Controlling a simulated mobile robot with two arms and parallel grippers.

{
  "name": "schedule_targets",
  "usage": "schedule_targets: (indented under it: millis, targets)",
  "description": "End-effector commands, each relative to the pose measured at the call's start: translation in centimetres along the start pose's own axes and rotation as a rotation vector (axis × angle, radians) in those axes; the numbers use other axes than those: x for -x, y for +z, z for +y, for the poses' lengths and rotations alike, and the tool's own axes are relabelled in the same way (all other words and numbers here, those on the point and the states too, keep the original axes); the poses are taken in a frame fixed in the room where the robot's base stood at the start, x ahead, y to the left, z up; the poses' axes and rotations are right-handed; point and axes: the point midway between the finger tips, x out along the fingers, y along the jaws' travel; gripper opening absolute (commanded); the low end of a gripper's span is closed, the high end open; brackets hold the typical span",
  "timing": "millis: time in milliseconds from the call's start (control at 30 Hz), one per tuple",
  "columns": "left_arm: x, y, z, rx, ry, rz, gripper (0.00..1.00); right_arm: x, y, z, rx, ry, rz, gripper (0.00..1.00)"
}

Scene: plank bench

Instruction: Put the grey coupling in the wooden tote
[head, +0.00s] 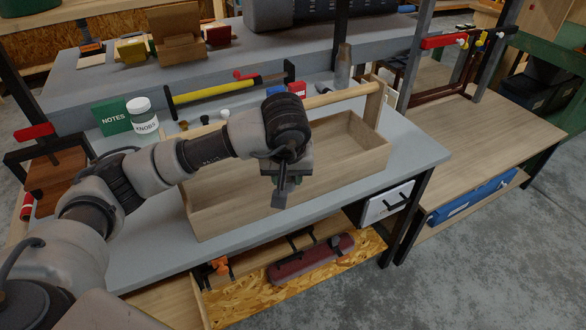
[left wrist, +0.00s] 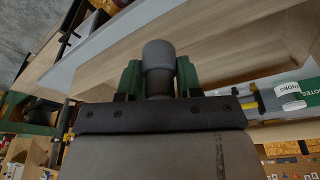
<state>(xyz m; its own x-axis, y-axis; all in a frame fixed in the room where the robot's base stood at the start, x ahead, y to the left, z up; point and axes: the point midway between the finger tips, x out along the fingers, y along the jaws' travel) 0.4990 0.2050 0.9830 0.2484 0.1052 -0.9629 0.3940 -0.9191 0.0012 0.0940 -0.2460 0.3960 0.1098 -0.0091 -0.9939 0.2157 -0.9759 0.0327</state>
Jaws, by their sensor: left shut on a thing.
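The grey coupling (left wrist: 158,68) is a short, dark grey cylinder with a wider rounded end. My left gripper (left wrist: 157,82) is shut on it, with green finger pads at both sides. The wooden tote (head: 218,216) is a long open box with a round bar handle, standing on the grey bench. Its pale wood also shows behind the coupling in the left wrist view (left wrist: 225,40). My right gripper is not in view.
The tote's bar handle (head: 335,96) runs behind my left arm. The bench right of the tote (head: 420,150) is clear.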

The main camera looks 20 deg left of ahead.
Motion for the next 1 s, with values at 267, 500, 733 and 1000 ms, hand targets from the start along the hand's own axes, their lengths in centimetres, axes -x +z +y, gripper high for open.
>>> schedule_targets:
  millis: [267,500,733,1000]
  targets:
    - [-1.0,-2.0,-1.4,0.075,-0.025,-0.006,0.09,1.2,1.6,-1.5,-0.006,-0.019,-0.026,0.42]
    - [-4.9,-3.9,-6.2,0.075,-0.027,-0.006,0.09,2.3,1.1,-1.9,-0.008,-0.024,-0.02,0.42]
    - [-7.6,-5.2,-9.2,0.071,-0.022,-0.005,0.09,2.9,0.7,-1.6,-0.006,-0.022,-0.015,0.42]
    - [-9.5,-5.0,-9.7,0.068,-0.021,-0.006,0.09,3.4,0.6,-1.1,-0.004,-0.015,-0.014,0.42]
